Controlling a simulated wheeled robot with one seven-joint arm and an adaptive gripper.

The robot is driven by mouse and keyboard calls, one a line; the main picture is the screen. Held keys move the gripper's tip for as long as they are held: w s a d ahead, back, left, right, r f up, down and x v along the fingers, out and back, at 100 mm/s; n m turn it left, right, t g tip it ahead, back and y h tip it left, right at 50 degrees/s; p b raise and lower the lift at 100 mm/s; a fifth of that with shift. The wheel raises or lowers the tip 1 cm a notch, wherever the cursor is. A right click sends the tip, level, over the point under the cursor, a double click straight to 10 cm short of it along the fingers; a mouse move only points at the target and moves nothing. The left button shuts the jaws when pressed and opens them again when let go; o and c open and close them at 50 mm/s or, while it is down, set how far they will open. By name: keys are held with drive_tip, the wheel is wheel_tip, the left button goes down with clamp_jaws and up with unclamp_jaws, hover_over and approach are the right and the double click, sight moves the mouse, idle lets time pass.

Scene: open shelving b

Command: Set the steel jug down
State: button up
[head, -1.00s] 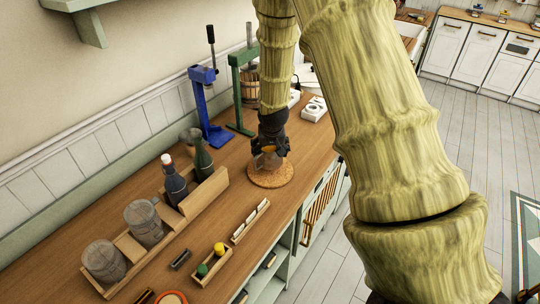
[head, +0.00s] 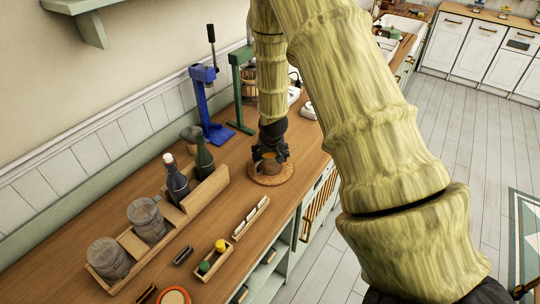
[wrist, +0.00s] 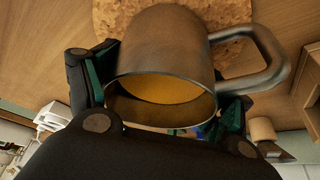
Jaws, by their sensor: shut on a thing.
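The steel jug (wrist: 165,55) is a grey metal vessel with a loop handle on the right in the wrist view, and something amber shows inside its mouth. My gripper (wrist: 165,112) has a finger on either side of the jug and is shut on it. In the head view my gripper (head: 270,155) is low over the round cork mat (head: 270,178) on the wooden counter. The jug is small and mostly hidden by the gripper there. I cannot tell whether its base touches the cork.
Blue (head: 208,110) and green (head: 240,95) lever presses stand behind. A wooden rack (head: 208,192) with bottles and tankards (head: 147,220) is to the left. Small trays (head: 251,218) lie in front.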

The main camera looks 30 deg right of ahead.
drive_tip(key=o, duration=1.7)
drive_tip(key=shift+r, duration=0.15)
drive_tip(key=shift+b+v, duration=1.7)
drive_tip(key=shift+v, duration=4.2)
